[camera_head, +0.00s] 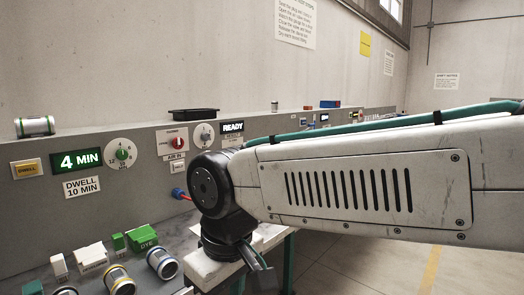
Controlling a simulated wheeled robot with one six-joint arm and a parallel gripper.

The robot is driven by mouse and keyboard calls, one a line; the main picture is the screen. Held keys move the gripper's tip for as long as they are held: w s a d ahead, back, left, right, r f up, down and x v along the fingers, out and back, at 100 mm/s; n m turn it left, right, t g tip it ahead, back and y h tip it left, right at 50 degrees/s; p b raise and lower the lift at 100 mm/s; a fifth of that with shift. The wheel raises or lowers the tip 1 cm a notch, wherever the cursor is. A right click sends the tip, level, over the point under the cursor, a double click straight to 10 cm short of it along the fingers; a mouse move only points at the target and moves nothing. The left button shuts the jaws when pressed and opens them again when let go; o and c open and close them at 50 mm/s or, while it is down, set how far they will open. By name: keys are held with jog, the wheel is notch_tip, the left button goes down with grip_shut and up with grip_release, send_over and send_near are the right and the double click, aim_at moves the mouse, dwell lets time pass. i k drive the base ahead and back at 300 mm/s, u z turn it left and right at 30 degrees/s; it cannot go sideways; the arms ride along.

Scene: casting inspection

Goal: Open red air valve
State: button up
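A red valve handle (177,141) sits on a white plate (164,149) on the grey control panel, left of the middle in the head view. The plate's small lettering is hard to read. My arm reaches in from the right, and its dark wrist is to the right of and below the valve. My gripper (262,275) hangs below the wrist, pointing down over the bench edge, well apart from the valve. Its fingers are small, dark and partly hidden by the wrist, so their opening is unclear.
Several cylinders and green and white blocks occupy the bench.

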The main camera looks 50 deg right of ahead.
aim_at(177, 140)
jog(key=u, duration=1)
jog(key=i, duration=0.75)
jog(key=z, duration=2.65)
jog(key=i, duration=0.5)
jog(key=u, duration=0.05)
jog(key=k, duration=0.5)
jog(key=z, duration=0.05)
jog(key=i, duration=0.25)
jog(key=u, duration=0.05)
